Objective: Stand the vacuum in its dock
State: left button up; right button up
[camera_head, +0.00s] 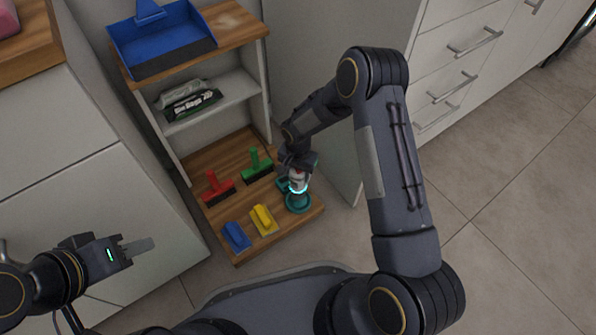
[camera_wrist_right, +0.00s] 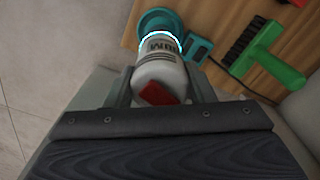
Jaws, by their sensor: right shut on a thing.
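The vacuum (camera_head: 298,180) is a small white and teal handheld with a glowing cyan ring. My right gripper (camera_head: 299,171) is shut on it above the lower board. In the right wrist view its white body (camera_wrist_right: 162,72), with dark lettering and a red part, sits between the fingers. A round teal dock (camera_head: 298,203) is at the board's right corner, directly below the vacuum; teal also shows beyond the body in the wrist view (camera_wrist_right: 158,20). I cannot tell whether the two touch. My left gripper (camera_head: 138,247) is empty at the lower left; its finger gap is unclear.
A green brush (camera_head: 257,166), red brush (camera_head: 217,188), yellow tool (camera_head: 263,220) and blue tool (camera_head: 236,237) are left of the dock on the lower board (camera_head: 240,256). Cabinets stand on both sides.

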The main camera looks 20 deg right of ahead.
jog(key=shift+f, duration=0.15)
jog(key=o, duration=0.7)
jog(key=shift+r+p, duration=3.35)
jog(key=shift+r, duration=2.15)
